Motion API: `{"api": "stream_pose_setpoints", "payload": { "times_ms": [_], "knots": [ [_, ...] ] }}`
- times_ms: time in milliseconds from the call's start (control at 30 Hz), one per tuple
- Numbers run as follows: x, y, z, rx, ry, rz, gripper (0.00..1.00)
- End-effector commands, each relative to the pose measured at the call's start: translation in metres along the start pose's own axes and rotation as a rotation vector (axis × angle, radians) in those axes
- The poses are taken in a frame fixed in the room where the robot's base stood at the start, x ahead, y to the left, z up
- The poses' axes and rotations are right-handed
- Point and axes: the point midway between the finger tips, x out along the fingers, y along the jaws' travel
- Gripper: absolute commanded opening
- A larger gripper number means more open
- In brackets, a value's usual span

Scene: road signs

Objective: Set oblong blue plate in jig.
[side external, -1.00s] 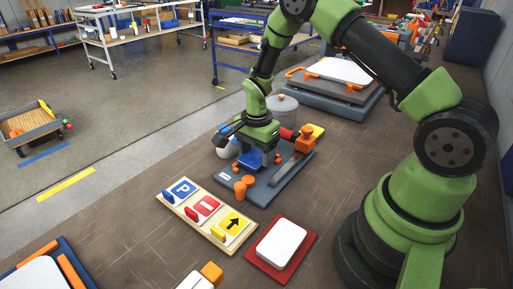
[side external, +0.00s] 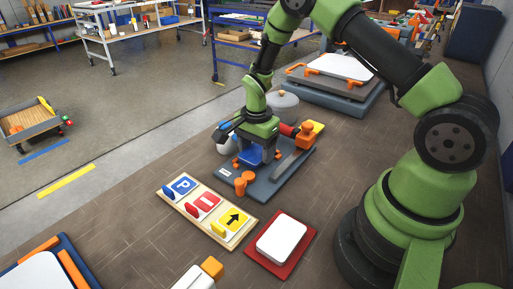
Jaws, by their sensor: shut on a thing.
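My gripper (side external: 258,155) points down over the grey jig (side external: 265,188), and its jaws are shut on the blue plate (side external: 250,157). The plate is low, at or just above the jig's surface; I cannot tell whether it touches. My gripper hides part of the plate and of the jig's middle. The jig has an orange post (side external: 241,184) at its near end and an orange clamp (side external: 305,134) at its far right.
A wooden board (side external: 212,231) with blue, red and yellow signs lies in front of the jig. Right of it is a red tray (side external: 304,256) with a white plate (side external: 281,240). A grey lidded pot (side external: 286,107) stands behind the jig.

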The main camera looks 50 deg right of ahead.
Motion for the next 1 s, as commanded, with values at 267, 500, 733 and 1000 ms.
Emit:
{"api": "stream_pose_setpoints", "payload": {
  "times_ms": [267,500,733,1000],
  "knots": [
    [0.0023,-0.0002,-0.0001,0.0,0.0,-0.001,0.4],
    [0.0023,-0.0001,-0.0001,0.0,0.0,-0.001,0.4],
    [0.0047,0.0,0.0,0.0,0.0,0.0,0.4],
    [0.0065,0.0,0.0,0.0,0.0,-0.001,0.4]
  ]
}}
